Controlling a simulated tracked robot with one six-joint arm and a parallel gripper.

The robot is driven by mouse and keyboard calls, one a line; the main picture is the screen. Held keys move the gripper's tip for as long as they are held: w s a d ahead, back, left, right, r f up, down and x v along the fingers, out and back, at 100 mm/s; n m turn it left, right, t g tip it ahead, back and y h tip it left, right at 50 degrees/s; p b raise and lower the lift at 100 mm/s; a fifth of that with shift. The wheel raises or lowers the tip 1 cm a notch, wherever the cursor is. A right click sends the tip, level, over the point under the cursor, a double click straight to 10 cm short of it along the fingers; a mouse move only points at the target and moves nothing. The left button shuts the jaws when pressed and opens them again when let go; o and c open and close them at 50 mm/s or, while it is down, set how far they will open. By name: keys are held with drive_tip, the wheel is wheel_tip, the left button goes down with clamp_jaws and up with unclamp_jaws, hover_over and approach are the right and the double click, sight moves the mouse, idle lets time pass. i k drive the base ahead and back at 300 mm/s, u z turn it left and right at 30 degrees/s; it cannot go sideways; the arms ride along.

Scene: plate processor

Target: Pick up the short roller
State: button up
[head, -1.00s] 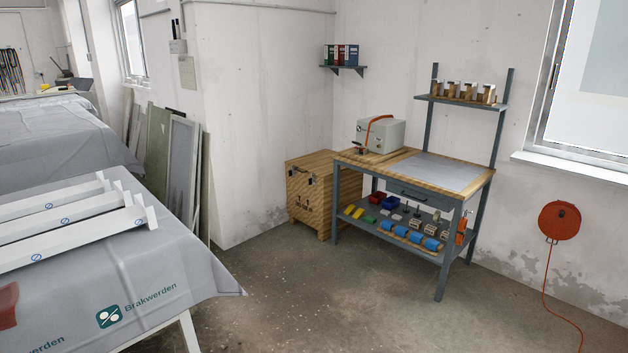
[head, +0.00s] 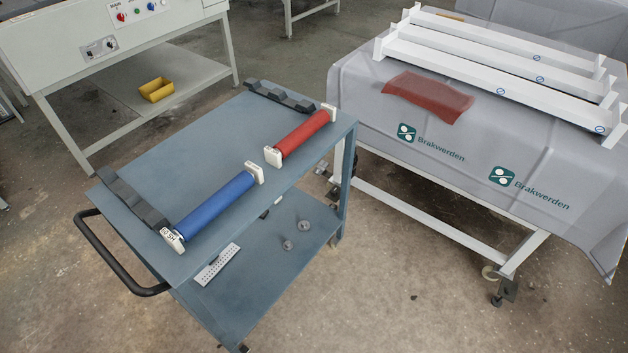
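Two rollers with white end blocks lie on the top of a blue-grey trolley (head: 165,160). The red roller (head: 304,133) lies toward the far right end. The blue roller (head: 214,205) lies nearer, toward the left end. The red one looks shorter in the picture, but it is also farther away. The rollers lie roughly in line along the trolley's right-hand long edge, with a gap between their end blocks. My gripper is not in view.
Dark notched supports (head: 133,198) (head: 280,97) stand at both trolley ends. A black handle (head: 107,262) juts out left. The lower shelf (head: 265,280) holds a perforated plate (head: 217,264) and small parts. A draped table (head: 365,110) stands close right, a grey machine (head: 70,60) behind left. The front floor is clear.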

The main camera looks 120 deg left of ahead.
sight(184, 230)
drive_tip(key=z, duration=2.55)
drive_tip(key=k, duration=2.05)
drive_tip(key=z, duration=0.15)
